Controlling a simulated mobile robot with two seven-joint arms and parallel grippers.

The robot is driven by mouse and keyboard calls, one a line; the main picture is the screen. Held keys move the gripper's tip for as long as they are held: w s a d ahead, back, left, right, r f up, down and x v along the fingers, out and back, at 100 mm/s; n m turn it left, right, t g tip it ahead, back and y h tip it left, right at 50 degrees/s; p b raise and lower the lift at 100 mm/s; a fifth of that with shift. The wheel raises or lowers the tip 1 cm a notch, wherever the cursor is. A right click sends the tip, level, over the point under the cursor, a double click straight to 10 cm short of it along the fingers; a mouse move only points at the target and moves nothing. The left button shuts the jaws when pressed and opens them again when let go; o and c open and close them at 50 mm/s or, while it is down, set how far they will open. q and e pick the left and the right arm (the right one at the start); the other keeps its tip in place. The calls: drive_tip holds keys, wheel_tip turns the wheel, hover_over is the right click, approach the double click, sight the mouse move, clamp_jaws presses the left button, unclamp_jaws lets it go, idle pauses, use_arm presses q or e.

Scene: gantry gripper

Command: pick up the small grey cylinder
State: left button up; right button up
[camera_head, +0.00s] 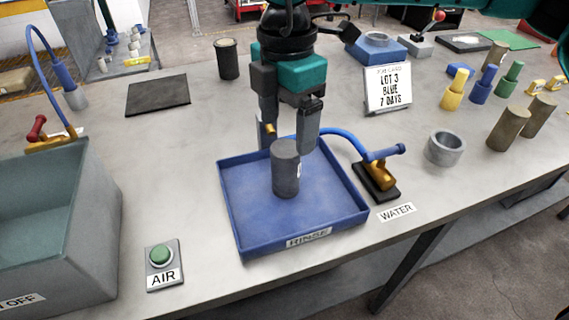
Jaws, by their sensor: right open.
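A small dark grey cylinder (286,172) stands upright in the blue tray (243,236) labelled RINSE. A small pale mark shows on its right side. My right gripper (288,136) comes down from the top of the picture and is open, with its fingers pointing down. Its fingertips appear to the left and right of the cylinder's top. I cannot tell how far behind or above the cylinder they are. My left gripper is not in view.
A blue-hosed nozzle on a black base (383,193) stands right of the tray, near a grey ring (445,148). A green button (160,256) and a grey basin (108,205) are left. A sign (388,90) stands behind. Brown cylinders (508,128) stand at right.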

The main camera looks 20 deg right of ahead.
sight(286, 164)
wheel_tip(286, 164, down, 9)
drive_tip(key=shift+f+p, duration=0.2)
drive_tip(key=shift+p, duration=0.15)
drive_tip(key=shift+c, duration=0.2)
drive_tip(key=shift+w+r, duration=0.1)
clamp_jaws()
idle(0.5)
